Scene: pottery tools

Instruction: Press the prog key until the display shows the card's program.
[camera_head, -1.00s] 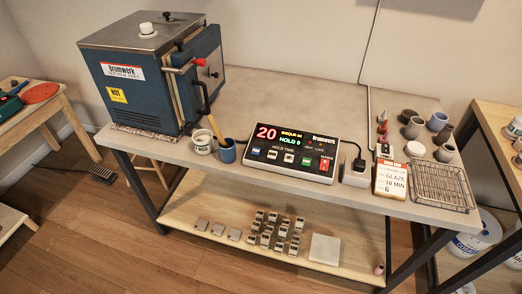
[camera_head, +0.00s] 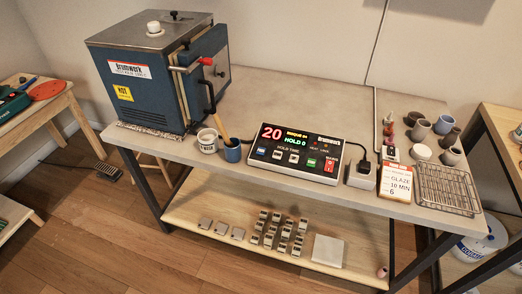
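The controller box (camera_head: 295,148) lies on the table in the middle of the head view. Its display (camera_head: 272,133) shows a red 20, with a small yellow line and a green "HOLD 0" beside it. Below it is a row of keys: a blue one (camera_head: 261,153), white ones (camera_head: 278,155), a green one (camera_head: 311,162) and a red one (camera_head: 330,165). Which one is the prog key is too small to read. The card (camera_head: 395,184) stands at the right front and reads "GLAZE 10 MIN 6". Neither gripper is in view.
A blue kiln (camera_head: 155,85) with a "HOT" label stands at the left. Two cups (camera_head: 207,141) are between kiln and controller, one holding a brush. A white plug block (camera_head: 361,174), several small pots (camera_head: 420,128) and a wire rack (camera_head: 447,190) are at the right.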

